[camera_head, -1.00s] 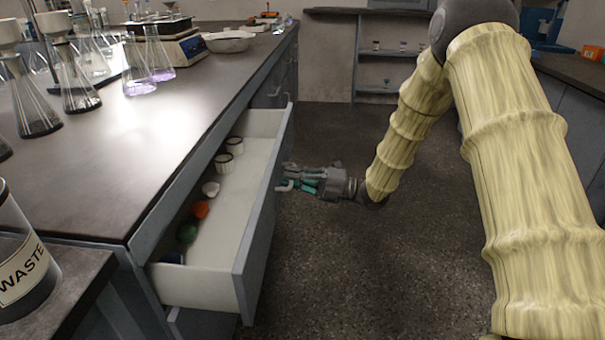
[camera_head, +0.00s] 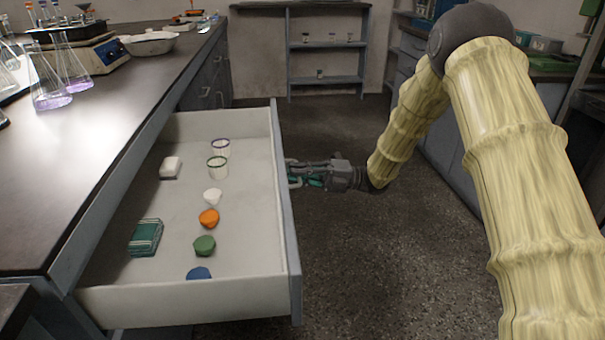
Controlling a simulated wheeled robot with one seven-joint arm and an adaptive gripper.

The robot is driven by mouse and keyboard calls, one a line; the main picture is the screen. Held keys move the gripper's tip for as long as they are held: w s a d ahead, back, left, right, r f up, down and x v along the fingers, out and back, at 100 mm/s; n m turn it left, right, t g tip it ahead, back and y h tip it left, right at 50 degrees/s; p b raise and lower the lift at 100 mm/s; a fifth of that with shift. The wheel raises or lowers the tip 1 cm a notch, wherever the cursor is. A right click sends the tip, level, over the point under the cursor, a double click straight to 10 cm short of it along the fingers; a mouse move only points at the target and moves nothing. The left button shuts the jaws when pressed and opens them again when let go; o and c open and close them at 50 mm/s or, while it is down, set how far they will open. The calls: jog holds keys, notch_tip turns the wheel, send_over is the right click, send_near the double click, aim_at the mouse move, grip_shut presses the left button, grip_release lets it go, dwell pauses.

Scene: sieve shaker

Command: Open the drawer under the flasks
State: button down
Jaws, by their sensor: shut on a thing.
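The drawer (camera_head: 180,299) under the counter is pulled well out, and its inside shows. Its front panel (camera_head: 287,215) faces right. My gripper (camera_head: 293,176) is at the outer side of the front panel, shut on the drawer handle (camera_head: 293,182), which is mostly hidden by the fingers. Flasks (camera_head: 72,70) with purple liquid stand on the counter above, at the left.
The drawer holds two small cups (camera_head: 217,167), a white block (camera_head: 171,167), a green box (camera_head: 146,238) and several coloured pieces (camera_head: 208,217). The dark counter (camera_head: 110,150) runs along the left. Floor (camera_head: 390,260) right of the drawer is clear.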

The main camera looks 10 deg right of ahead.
jog(key=shift+s+f, duration=0.1)
jog(key=c, duration=1.5)
grip_release()
jog(key=shift+d, duration=0.1)
jog(key=shift+c, duration=0.2)
jog(key=d+f, duration=0.2)
jog(key=d, duration=0.9)
jog(key=shift+d+f, duration=0.15)
jog(key=shift+d, duration=0.25)
jog(key=shift+s, duration=0.1)
